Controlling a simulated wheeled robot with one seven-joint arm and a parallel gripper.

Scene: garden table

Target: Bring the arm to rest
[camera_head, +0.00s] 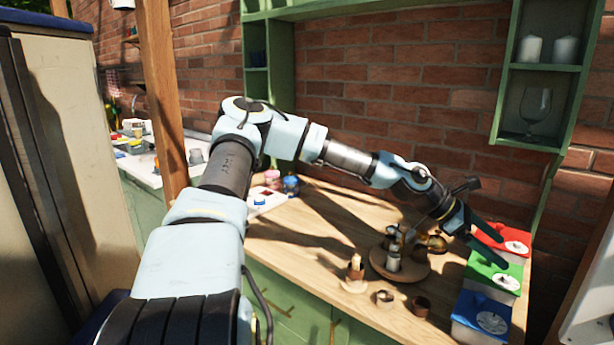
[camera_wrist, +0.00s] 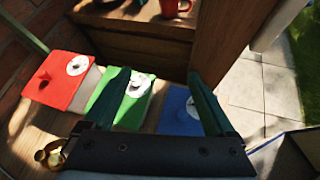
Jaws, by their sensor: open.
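My arm reaches out from the lower left over the wooden table (camera_head: 290,232) in the head view. My gripper (camera_head: 497,243) is at its end, above the coloured boxes at the table's right. In the wrist view my gripper (camera_wrist: 160,88) is open, its two green fingers wide apart with nothing between them. The red box (camera_wrist: 62,82), the green box (camera_wrist: 112,105) and the blue box (camera_wrist: 178,112) lie beyond and below the fingers. The fingers partly hide the green and blue boxes.
A round wooden stand (camera_head: 412,272) with several small items stands beside the boxes. A candle holder (camera_head: 355,275) and two rings stand in front. A green shelf (camera_head: 572,95) hangs on the brick wall at right. The table's middle left is mostly clear.

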